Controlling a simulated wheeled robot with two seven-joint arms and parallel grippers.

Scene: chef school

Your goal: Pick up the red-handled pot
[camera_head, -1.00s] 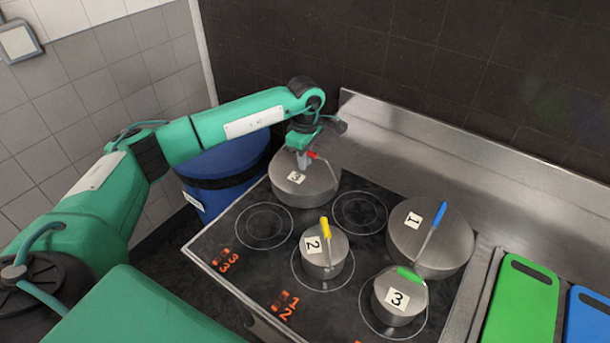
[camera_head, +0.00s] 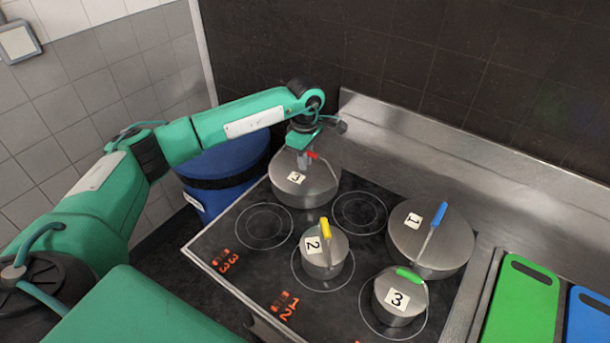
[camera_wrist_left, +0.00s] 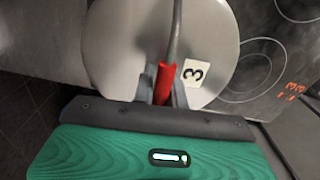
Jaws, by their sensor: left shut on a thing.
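The red-handled pot (camera_head: 312,188) is a large steel pot with a label "3" at the back left of the hob. Its lid also fills the left wrist view (camera_wrist_left: 125,50). My left gripper (camera_head: 304,160) is over the lid. In the left wrist view its fingers (camera_wrist_left: 163,92) sit on both sides of the red handle (camera_wrist_left: 165,82), shut on it. In the head view the gripper hides part of the handle. The pot stands on the hob, as far as I can tell. My right gripper is not in view.
On the black hob (camera_head: 225,255) stand a yellow-handled pot (camera_head: 325,262), a green-handled pot (camera_head: 397,318) and a large blue-handled pot (camera_head: 455,240). A blue bin (camera_head: 225,165) is left of the hob. Green (camera_head: 520,305) and blue (camera_head: 590,325) boards lie at right. A steel backsplash (camera_head: 480,150) runs behind.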

